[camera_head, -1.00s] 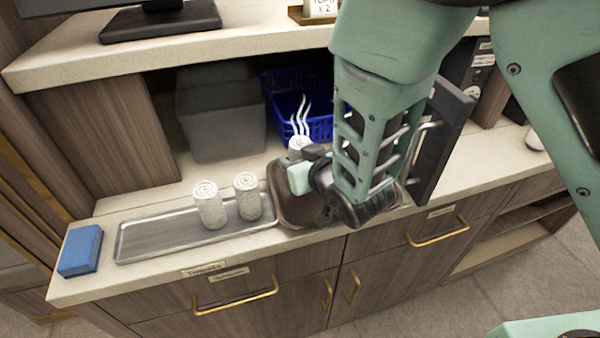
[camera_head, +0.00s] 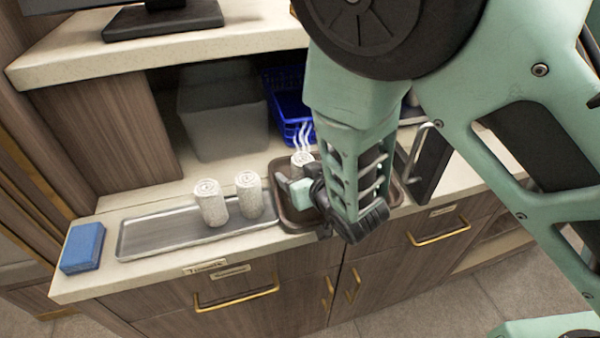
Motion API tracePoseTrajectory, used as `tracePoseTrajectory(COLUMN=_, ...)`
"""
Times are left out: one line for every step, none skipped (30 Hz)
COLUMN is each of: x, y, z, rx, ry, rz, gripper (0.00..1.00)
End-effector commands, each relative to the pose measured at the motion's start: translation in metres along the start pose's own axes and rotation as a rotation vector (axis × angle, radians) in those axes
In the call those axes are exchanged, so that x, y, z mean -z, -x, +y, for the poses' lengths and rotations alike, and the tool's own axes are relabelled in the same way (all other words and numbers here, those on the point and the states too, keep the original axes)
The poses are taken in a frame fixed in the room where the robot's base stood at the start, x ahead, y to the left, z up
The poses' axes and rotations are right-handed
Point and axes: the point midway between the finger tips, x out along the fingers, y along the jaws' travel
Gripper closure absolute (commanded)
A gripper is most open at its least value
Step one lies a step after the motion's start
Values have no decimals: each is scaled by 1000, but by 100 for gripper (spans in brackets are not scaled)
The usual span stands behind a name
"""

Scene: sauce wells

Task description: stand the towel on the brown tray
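The brown tray (camera_head: 291,226) lies on the counter, right of the metal tray, with its middle hidden by my gripper and arm. A white rolled towel (camera_head: 302,158) with steam marks above it is upright at my gripper (camera_head: 300,186), over the brown tray. Only its top shows; its lower end is hidden, so I cannot tell whether it touches the tray. My gripper appears shut on this towel, with a pale green finger in front of it. Two more white rolled towels (camera_head: 211,203) (camera_head: 249,195) stand upright on the metal tray (camera_head: 150,237).
A blue sponge-like block (camera_head: 82,248) lies at the counter's left end. A blue basket (camera_head: 285,92) and a grey bin (camera_head: 222,120) stand behind, under a raised shelf (camera_head: 230,45). A dark upright panel (camera_head: 430,165) stands right of my gripper.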

Motion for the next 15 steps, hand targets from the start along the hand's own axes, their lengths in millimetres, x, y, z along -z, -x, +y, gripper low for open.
tracePoseTrajectory(x=0, y=0, z=0, rx=0, ry=0, rz=0, gripper=34)
tracePoseTrajectory(x=0, y=0, z=0, rx=0, ry=0, rz=0, gripper=34)
tracePoseTrajectory(x=0, y=0, z=0, rx=0, ry=0, rz=0, gripper=34)
tracePoseTrajectory(x=0, y=0, z=0, rx=0, ry=0, rz=0, gripper=34)
tracePoseTrajectory(x=1, y=0, z=0, rx=0, ry=0, rz=0, gripper=34)
tracePoseTrajectory(x=2, y=1, z=0, rx=0, ry=0, rz=0, gripper=34)
tracePoseTrajectory(x=3, y=1, z=0, rx=0, ry=0, rz=0, gripper=34)
tracePoseTrajectory(x=5, y=2, z=0, rx=0, ry=1, rz=0, gripper=34)
tracePoseTrajectory(x=3, y=5, z=0, rx=0, ry=-1, rz=-1, gripper=34)
tracePoseTrajectory(x=2, y=9, z=0, rx=0, ry=-1, rz=-1, gripper=34)
tracePoseTrajectory(x=2, y=13, z=0, rx=0, ry=-2, rz=0, gripper=34)
tracePoseTrajectory(x=2, y=19, z=0, rx=0, ry=-2, rz=0, gripper=34)
tracePoseTrajectory(x=2, y=24, z=0, rx=1, ry=-3, rz=0, gripper=34)
tracePoseTrajectory(x=1, y=30, z=0, rx=1, ry=-2, rz=0, gripper=34)
tracePoseTrajectory(x=1, y=37, z=0, rx=2, ry=-2, rz=-1, gripper=34)
